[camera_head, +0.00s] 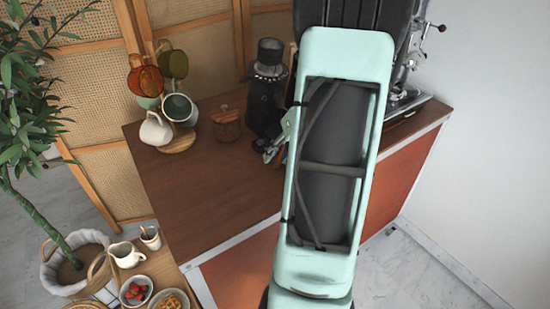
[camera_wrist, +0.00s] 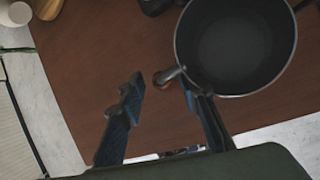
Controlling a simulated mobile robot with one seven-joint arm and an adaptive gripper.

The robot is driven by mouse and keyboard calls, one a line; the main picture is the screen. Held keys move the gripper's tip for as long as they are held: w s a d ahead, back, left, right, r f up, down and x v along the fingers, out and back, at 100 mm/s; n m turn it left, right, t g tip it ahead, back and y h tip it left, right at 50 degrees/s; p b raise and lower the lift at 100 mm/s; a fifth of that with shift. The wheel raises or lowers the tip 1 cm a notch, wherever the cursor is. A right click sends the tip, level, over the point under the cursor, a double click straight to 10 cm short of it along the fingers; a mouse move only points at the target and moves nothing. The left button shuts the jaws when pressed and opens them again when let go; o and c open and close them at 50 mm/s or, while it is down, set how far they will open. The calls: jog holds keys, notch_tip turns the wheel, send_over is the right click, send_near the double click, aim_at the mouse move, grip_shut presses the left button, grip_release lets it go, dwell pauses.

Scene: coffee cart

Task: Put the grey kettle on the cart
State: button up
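The grey kettle (camera_wrist: 237,50) shows in the wrist view as a dark, round, open-topped vessel over the brown cart top (camera_wrist: 85,60). I cannot tell for sure whether its base rests on the wood. A short reddish-brown tip, apparently its handle (camera_wrist: 167,75), sticks out from its left side. My gripper (camera_wrist: 160,86) is open; its fingers stand apart, the right one close beside the kettle's wall and the handle tip near the gap. In the head view my arm hides the kettle and most of the gripper over the cart (camera_head: 205,200).
A black grinder (camera_head: 267,90), a wooden lidded jar (camera_head: 226,124) and a mug rack with a white mug (camera_head: 156,129) stand at the cart's back. A metal coffee machine (camera_head: 405,75) is partly behind my arm. A small table with strawberries (camera_head: 136,291) stands front left. The cart's left front is clear.

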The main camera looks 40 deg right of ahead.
jog(key=v, duration=1)
jog(key=shift+p, duration=0.35)
